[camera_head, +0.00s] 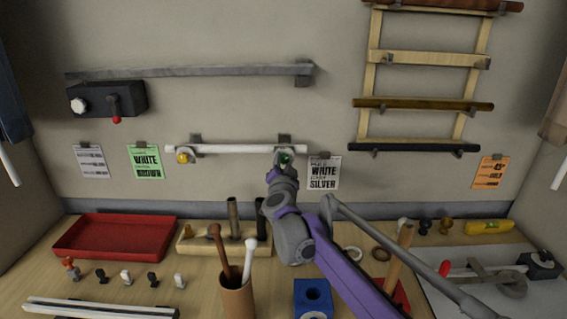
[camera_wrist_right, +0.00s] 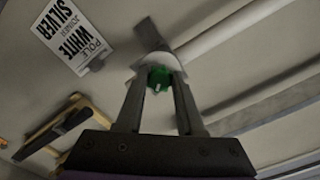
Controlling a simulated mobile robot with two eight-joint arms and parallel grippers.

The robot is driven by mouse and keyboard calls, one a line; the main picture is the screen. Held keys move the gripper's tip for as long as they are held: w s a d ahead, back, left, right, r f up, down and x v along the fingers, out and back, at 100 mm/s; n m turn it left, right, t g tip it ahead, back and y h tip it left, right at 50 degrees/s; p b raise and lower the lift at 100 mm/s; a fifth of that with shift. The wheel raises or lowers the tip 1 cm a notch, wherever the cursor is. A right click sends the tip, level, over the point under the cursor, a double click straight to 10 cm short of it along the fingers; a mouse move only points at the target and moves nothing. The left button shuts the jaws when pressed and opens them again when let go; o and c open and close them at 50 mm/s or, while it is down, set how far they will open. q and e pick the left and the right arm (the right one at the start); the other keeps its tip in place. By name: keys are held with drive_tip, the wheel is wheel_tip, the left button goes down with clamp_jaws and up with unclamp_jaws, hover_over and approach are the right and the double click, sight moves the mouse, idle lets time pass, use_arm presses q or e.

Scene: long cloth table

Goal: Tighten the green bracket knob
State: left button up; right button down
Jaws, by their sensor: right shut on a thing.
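The green bracket knob (camera_wrist_right: 158,78) sits on the front of a wall bracket and shows between my right gripper's fingers in the right wrist view. In the head view the green knob (camera_head: 286,158) is mostly covered by my gripper. My right gripper (camera_head: 281,165) is shut on the knob, with a finger on each side of it, as the right wrist view (camera_wrist_right: 158,90) also shows. A white pole (camera_head: 238,149) runs level along the wall through this bracket and a left bracket with a yellow knob (camera_head: 184,157). My left gripper is not in view.
A label reading white and silver (camera_head: 323,174) hangs just right of the bracket. A grey rail (camera_head: 190,71) and a dark box with a crank (camera_head: 110,100) are mounted at the upper left. Below stand a red tray (camera_head: 112,237), a brown cup with sticks (camera_head: 237,297) and a blue block (camera_head: 313,297).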

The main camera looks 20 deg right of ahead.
drive_tip(key=m, duration=0.4)
drive_tip(key=shift+r+m+p, duration=0.1)
drive_tip(key=shift+m+p, duration=0.2)
drive_tip(key=shift+p, duration=0.1)
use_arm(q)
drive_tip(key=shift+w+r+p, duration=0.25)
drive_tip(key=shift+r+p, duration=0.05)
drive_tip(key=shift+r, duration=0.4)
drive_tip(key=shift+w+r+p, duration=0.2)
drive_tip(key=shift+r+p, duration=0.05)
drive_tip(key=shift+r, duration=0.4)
use_arm(e)
drive_tip(key=shift+m, duration=2.6)
drive_tip(key=c, duration=0.5)
unclamp_jaws()
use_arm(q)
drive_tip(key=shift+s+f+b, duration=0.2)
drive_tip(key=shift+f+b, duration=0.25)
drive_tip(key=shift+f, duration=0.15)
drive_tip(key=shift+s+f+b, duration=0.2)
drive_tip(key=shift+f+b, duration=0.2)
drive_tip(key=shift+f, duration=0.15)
use_arm(e)
drive_tip(key=shift+v, duration=5.45)
drive_tip(key=shift+w, duration=0.1)
